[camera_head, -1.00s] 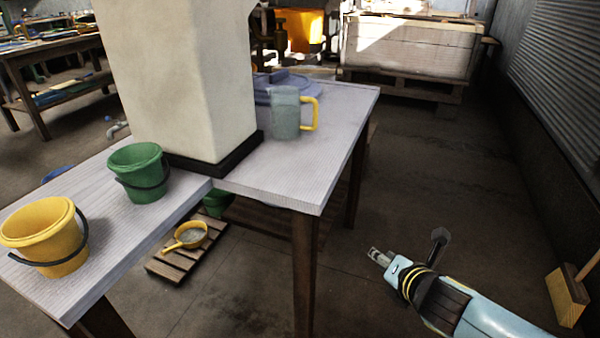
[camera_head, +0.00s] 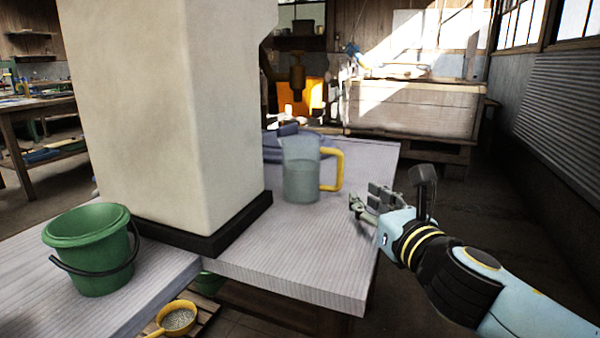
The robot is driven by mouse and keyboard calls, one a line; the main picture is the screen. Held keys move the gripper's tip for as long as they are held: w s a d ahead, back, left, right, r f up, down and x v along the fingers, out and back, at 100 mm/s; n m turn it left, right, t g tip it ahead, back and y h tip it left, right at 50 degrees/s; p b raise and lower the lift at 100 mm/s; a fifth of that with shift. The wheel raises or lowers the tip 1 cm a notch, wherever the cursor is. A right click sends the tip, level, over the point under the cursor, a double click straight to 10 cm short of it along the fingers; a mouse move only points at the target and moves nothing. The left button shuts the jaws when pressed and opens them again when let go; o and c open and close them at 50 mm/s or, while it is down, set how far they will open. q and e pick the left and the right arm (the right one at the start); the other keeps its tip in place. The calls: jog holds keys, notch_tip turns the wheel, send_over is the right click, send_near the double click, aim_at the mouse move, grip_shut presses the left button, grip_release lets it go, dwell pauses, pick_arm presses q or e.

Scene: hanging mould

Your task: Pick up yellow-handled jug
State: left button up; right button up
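The yellow-handled jug (camera_head: 301,180) stands upright on the grey-white table, right of the pale pillar. It is see-through grey-blue, and its yellow handle (camera_head: 338,170) points right, towards my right arm. My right gripper (camera_head: 361,207) is at the table's right edge, just right of the jug and a little nearer to me. Its fingers look apart, with nothing between them, and it does not touch the jug. My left gripper is not in view.
A thick pale pillar (camera_head: 165,110) on a black base stands left of the jug. A blue item (camera_head: 283,143) lies behind the jug. A green bucket (camera_head: 92,250) stands at the front left. A yellow scoop (camera_head: 176,318) lies below the table. The tabletop in front of the jug is clear.

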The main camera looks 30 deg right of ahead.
aim_at(340, 176)
jog(key=w, duration=0.3)
jog(key=w+d, duration=0.1)
jog(key=w, duration=0.1)
jog(key=shift+w, duration=0.35)
jog(key=w, duration=0.5)
jog(key=shift+d+r, duration=0.2)
jog(key=shift+d, duration=0.1)
jog(key=shift+c, duration=0.3)
grip_shut()
